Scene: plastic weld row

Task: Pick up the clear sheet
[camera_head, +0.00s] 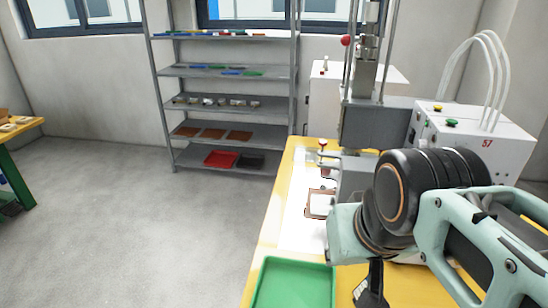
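I cannot make out a clear sheet for certain. A small square with a brown rim and pale middle (320,204) lies on the white area of the yellow table (268,232), partly behind my arm. I cannot tell whether it is the sheet or a frame. My gripper (371,290) hangs low over the table, right of the green tray (292,284). Only a dark finger part shows, cut off by the bottom edge. Its opening and anything between its fingers are hidden.
A grey press (378,122) with a column stands on the table behind my arm. A white control box (478,138) with hoses stands to its right. A metal shelf (229,72) holds small parts and trays at the back.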

